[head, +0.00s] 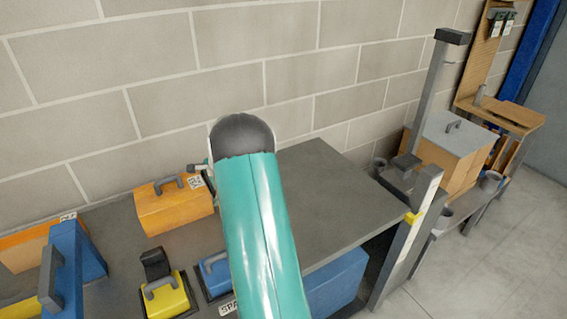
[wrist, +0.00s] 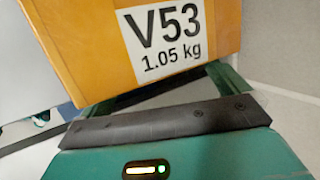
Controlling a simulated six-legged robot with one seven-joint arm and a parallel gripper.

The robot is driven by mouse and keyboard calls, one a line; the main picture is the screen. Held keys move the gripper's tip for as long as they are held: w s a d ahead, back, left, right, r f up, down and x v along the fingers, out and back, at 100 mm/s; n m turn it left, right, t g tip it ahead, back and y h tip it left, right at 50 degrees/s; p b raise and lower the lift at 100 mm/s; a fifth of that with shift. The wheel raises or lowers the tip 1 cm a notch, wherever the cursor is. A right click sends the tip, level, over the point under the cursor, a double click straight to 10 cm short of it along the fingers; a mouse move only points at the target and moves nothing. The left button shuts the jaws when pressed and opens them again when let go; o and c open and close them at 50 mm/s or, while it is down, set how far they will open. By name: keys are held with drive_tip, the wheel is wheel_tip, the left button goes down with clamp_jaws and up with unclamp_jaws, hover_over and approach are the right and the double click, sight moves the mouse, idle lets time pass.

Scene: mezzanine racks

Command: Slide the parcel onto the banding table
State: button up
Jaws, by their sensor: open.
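An orange parcel labelled "V53 1.05 kg" (wrist: 100,55) fills the upper left of the wrist view. My open gripper (wrist: 161,92) has its two dark green fingers spread below and in front of it, with nothing visibly clamped. In the head view, an orange parcel (head: 172,212) with a grey handle and a small label stands left of my teal arm; it looks like the same one. My arm hides most of the gripper there. A bare grey tabletop (head: 340,195) lies right of my arm; I cannot tell whether this is the banding table.
A yellow case (head: 167,302), a blue case (head: 214,270) and a blue upright block crowd the near left. A grey post (head: 432,95) and a cardboard box (head: 448,165) stand at the far right bench. A block wall is behind; the floor at right is clear.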

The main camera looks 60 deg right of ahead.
sight(199, 190)
drive_tip(key=shift+w+a, duration=0.35)
drive_tip(key=shift+a, duration=0.3)
drive_tip(key=shift+w+a, duration=0.4)
drive_tip(key=shift+a, duration=0.3)
drive_tip(key=shift+w+a, duration=0.35)
drive_tip(key=shift+a, duration=0.3)
drive_tip(key=shift+w+a, duration=0.3)
drive_tip(key=shift+a, duration=0.3)
drive_tip(key=shift+w+a, duration=0.3)
drive_tip(key=shift+a, duration=0.25)
idle(0.4)
drive_tip(key=shift+d, duration=0.1)
drive_tip(key=shift+s+d, duration=0.35)
drive_tip(key=shift+d, duration=0.3)
drive_tip(key=shift+s+d, duration=0.35)
drive_tip(key=shift+d, duration=0.3)
drive_tip(key=shift+r, duration=6.5)
